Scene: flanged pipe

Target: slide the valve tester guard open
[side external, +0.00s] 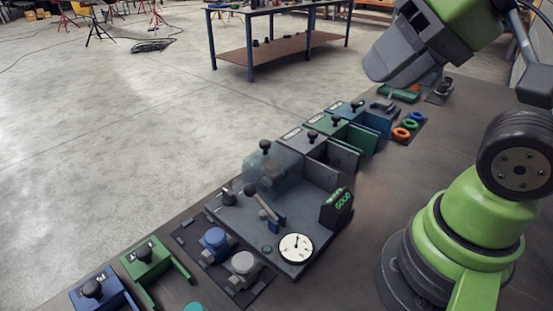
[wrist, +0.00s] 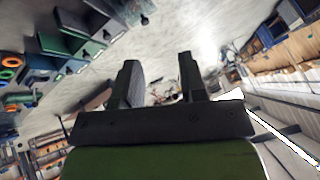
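The valve tester (side external: 288,262) is a dark grey plate on the bench in the side external view. It carries a round white gauge, a lever with a dark knob, a blue block and a sign reading GOOD in green. A see-through guard (side external: 275,175) stands at its far edge; how far it is slid is hard to tell. My gripper is high at the upper right in the side external view, well away from the tester, with its fingertips unclear there. In the wrist view my gripper (wrist: 158,78) has its two fingers wide apart with nothing between them.
Grey, green and blue bins (side external: 340,133) with black knobs line the bench beyond the tester. Orange and green rings (side external: 405,130) lie farther back. Blue and grey valves (side external: 216,243) sit in a tray left of the tester.

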